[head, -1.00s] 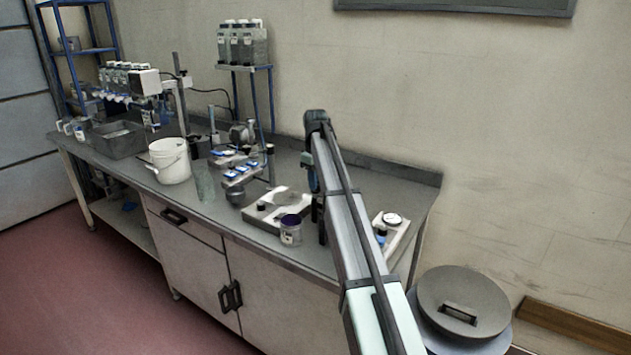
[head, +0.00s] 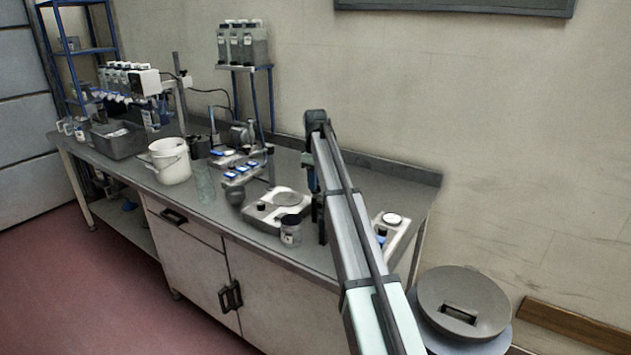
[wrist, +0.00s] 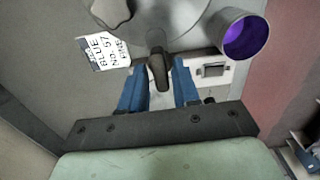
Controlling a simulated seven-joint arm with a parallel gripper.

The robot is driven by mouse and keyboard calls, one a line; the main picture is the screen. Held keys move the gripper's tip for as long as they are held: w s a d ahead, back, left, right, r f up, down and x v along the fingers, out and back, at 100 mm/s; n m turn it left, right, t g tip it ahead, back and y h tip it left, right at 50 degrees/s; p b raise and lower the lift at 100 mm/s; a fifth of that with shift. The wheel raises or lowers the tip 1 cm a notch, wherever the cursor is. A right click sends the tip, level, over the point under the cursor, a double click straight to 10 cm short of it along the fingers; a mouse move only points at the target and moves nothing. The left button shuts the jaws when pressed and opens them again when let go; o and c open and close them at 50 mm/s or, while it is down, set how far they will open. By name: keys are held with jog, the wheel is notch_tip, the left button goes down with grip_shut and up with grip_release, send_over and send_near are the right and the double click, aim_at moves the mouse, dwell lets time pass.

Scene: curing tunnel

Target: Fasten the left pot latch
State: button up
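In the wrist view, my gripper (wrist: 160,78) has its two blue fingers apart, one on each side of a dark lever (wrist: 157,70). The lever hangs from a thin stem at the edge of a round grey pot or plate (wrist: 165,18). I cannot tell whether the fingers touch the lever. Nor can I tell whether this is the left latch or whether it is fastened. In the head view, my arm covers most of the gripper, which is beside a pale unit with a round grey top (head: 287,198).
An open cup, purple inside (wrist: 245,35), is right of the fingers; a jar (head: 290,231) stands by the pale unit. A "BLUE" label (wrist: 103,50) and grey knob (wrist: 111,11) are on the left. A white bucket (head: 171,165) stands farther left on the bench.

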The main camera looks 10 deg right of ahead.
jog(key=shift+o, duration=0.9)
notch_tip(320, 180, up, 14)
jog(key=shift+f, duration=0.1)
